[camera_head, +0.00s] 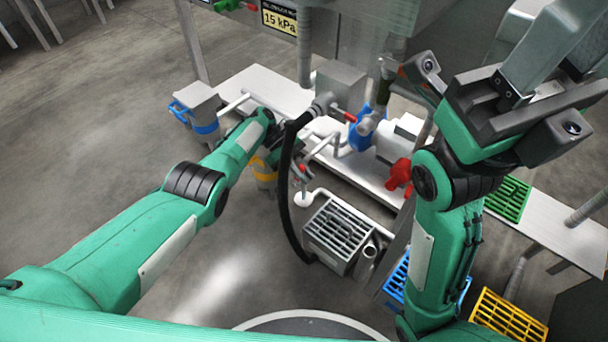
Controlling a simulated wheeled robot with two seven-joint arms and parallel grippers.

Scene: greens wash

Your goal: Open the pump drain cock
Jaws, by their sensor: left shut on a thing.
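My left gripper (291,167) reaches in from the left, low in front of the pump bench. It is shut on a small cock with a red handle (302,169), which its own wrist and a black hose partly hide. I take this to be the pump drain cock; its handle angle is hard to read. A white cup on a pipe (304,199) sits just below it, with a thin greenish streak between them. The blue pump (361,136) and grey motor (394,141) stand on the bench behind. My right gripper (536,78) is raised at the upper right, away from these; its fingertips are unclear.
The black hose (286,190) hangs down right beside my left wrist. Another red-handled valve (342,113) is above. A grated grey box (338,233) stands below right. Blue, yellow (508,318) and green (507,198) grates lie at right.

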